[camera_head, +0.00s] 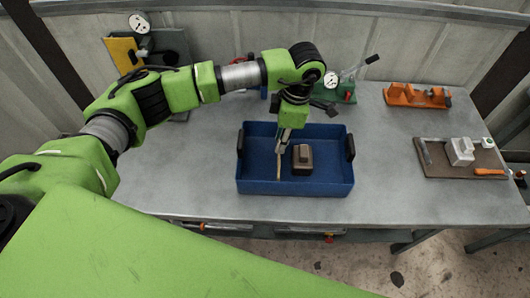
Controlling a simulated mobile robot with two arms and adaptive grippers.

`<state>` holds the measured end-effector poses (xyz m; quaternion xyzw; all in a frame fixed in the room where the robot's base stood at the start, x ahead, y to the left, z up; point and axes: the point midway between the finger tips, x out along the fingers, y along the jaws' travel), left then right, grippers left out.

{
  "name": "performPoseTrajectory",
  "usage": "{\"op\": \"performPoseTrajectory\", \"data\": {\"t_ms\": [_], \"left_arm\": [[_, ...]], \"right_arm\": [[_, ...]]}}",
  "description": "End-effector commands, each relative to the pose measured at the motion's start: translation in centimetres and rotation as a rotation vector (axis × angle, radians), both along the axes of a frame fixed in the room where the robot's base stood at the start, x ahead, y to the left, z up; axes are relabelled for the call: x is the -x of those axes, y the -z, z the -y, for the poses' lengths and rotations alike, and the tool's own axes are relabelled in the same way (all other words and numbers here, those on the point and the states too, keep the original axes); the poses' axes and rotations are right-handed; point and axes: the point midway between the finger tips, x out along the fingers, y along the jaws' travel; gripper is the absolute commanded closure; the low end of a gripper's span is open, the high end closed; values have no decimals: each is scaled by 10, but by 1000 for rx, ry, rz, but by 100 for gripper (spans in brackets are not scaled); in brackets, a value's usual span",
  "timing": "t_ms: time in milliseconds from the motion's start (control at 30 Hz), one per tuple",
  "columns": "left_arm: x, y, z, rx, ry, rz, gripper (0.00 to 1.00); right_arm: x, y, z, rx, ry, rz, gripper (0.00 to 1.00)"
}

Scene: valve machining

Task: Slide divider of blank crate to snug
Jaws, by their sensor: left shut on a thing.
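The blue crate (310,187) stands near the front edge of the table, with black handles at its left and right ends. A brown-grey blank (303,158) lies inside it, right of the middle. A thin tan divider (279,167) shows edge-on to the left of the blank, with a narrow gap between them. My left gripper (281,146) reaches down into the crate from above and is shut on the divider's upper part. The fingertips are small, and the grip hides part of the divider. My right gripper is not in view.
An orange fixture (417,95) stands at the back right. A brown board (462,160) with a grey part and an orange-handled tool lies at the right. A green-based gauge stand (338,94) is behind the crate. Bare table lies on both sides of the crate.

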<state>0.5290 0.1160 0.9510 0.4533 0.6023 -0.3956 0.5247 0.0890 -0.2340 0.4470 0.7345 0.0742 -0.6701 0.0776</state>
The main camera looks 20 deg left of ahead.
Motion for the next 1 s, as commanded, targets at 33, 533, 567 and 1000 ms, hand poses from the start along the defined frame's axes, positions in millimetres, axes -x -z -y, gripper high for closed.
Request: {"op": "performPoseTrajectory", "data": {"t_ms": [33, 533, 567, 1000], "left_arm": [[-2, -1, 2, 1, 0, 3, 100], [-6, -1, 17, 3, -1, 4, 100], [-6, -1, 18, 2, -2, 4, 100], [-10, -1, 30, 2, -1, 5, 100]], "right_arm": [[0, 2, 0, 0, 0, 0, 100], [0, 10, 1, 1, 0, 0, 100], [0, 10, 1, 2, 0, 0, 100], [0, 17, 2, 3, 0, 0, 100]]}}
